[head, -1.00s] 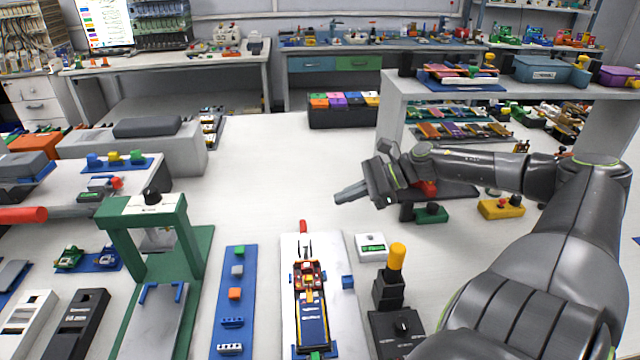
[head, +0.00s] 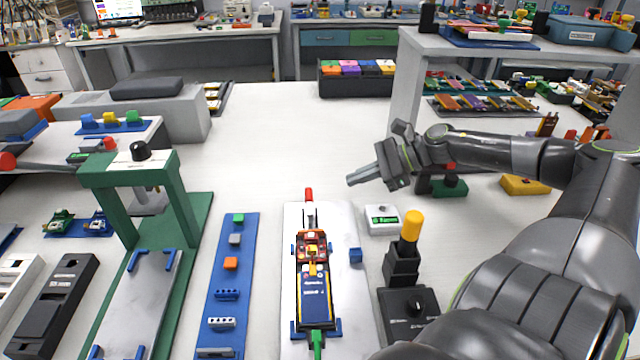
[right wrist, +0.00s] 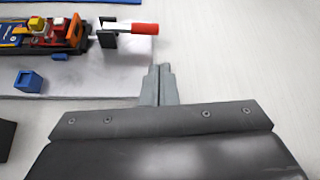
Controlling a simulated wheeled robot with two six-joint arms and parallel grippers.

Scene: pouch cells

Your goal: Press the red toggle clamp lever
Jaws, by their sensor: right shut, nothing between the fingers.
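The red toggle clamp lever (head: 309,194) stands at the far end of a white plate (head: 345,290) in the head view. In the right wrist view the red lever (right wrist: 138,28) lies beyond and slightly left of my fingertips, apart from them. A blue and orange device (head: 314,290) with a green tip lies on the plate, in front of the lever. My right gripper (head: 350,182) is shut and empty, to the right of the lever and pointing left. It also shows in the right wrist view (right wrist: 158,70). My left gripper is not in view.
A white box with a green label (head: 382,219) and a black stand with a yellow knob (head: 411,226) stand right of the plate. A blue strip with small blocks (head: 232,285) and a green press (head: 185,200) lie left. The bench behind the lever is clear.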

